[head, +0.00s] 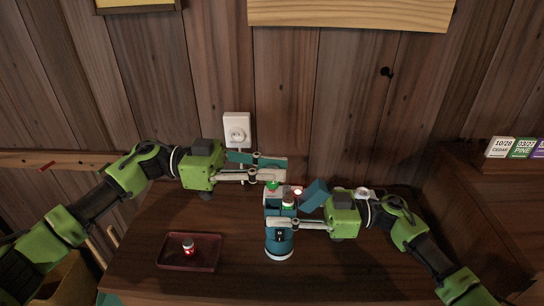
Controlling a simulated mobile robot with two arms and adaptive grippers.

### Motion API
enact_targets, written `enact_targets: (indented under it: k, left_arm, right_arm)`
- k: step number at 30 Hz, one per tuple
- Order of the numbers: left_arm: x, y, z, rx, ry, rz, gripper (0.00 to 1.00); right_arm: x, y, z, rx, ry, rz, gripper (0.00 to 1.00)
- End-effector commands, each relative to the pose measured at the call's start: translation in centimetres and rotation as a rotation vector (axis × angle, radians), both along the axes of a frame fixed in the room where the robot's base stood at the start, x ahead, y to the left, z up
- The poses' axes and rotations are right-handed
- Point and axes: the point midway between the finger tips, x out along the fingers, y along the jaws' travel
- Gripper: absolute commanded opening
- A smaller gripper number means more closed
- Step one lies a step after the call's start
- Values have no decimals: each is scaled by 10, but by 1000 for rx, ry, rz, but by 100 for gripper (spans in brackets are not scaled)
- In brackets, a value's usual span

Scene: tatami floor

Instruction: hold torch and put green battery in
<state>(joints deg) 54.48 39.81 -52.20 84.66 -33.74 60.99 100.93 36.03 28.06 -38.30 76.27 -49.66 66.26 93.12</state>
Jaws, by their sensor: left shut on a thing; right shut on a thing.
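The teal torch (279,244) stands upright on the table, its pale ringed end down. My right gripper (273,224) comes in from the right and is shut around the torch body. My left gripper (270,176) is just above the torch's top, shut on a small green battery (272,185). Whether this battery touches the torch is too small to tell.
A dark red tray (168,263) lies on the table (225,285) at the left, with a red and white battery (188,246) standing in it. A white wall socket (237,131) is behind my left gripper. The table front right is clear. A wooden cabinet (470,220) stands at the right.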

Motion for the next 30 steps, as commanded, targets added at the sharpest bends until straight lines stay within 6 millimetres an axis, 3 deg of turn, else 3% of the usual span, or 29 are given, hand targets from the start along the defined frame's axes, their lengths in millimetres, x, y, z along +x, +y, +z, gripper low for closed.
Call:
enact_targets:
  k: [15, 30]
  left_arm:
    - [0, 0, -41, -1, 1, 0, 0]
    - [0, 0, -45, -1, 0, -1, 0]
  right_arm:
    - [0, 0, 0, 0, 0, -1, 0]
    - [0, 0, 0, 0, 0, -1, 0]
